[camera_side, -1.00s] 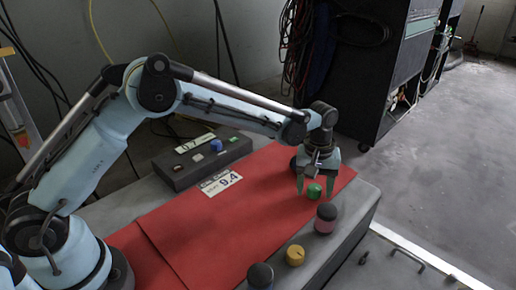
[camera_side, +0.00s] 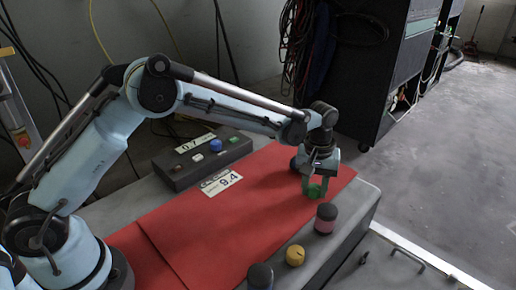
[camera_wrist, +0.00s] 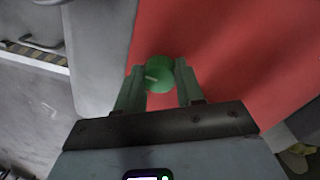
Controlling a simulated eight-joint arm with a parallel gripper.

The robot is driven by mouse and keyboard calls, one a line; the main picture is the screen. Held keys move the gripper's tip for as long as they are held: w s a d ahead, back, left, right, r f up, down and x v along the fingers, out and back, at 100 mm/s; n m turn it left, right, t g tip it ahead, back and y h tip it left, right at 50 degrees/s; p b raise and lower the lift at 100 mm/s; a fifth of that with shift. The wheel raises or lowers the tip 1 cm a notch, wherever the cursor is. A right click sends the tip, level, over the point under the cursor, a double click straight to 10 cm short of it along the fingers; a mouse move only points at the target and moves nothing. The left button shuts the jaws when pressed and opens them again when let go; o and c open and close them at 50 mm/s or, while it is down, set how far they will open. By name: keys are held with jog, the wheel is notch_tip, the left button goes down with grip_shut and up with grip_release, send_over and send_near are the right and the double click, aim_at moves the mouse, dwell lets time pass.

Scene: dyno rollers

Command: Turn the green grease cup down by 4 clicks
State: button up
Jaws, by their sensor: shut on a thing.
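The green grease cup (camera_side: 317,188) stands near the right end of the red mat. My gripper (camera_side: 315,187) is over it from above, with its green fingers shut on the cup. In the wrist view the cup (camera_wrist: 160,73) sits between the two fingertips (camera_wrist: 160,80), and a pale mark shows on its left part. The fingers hide part of the cup's sides. Any scale or click marks under the cup cannot be made out.
A pink and black knob (camera_side: 326,218), a yellow knob (camera_side: 295,255) and a dark knob (camera_side: 260,276) stand along the front edge. The red mat (camera_side: 215,230) is otherwise clear.

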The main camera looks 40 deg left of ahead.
jog(key=m, duration=0.7)
jog(key=shift+w+m, duration=0.1)
jog(key=shift+m, duration=0.3)
jog(key=m, duration=0.4)
jog(key=shift+a, duration=0.1)
jog(key=shift+m, duration=1.9)
jog(key=o, duration=1)
jog(key=shift+o, duration=0.2)
jog(key=shift+g, duration=0.3)
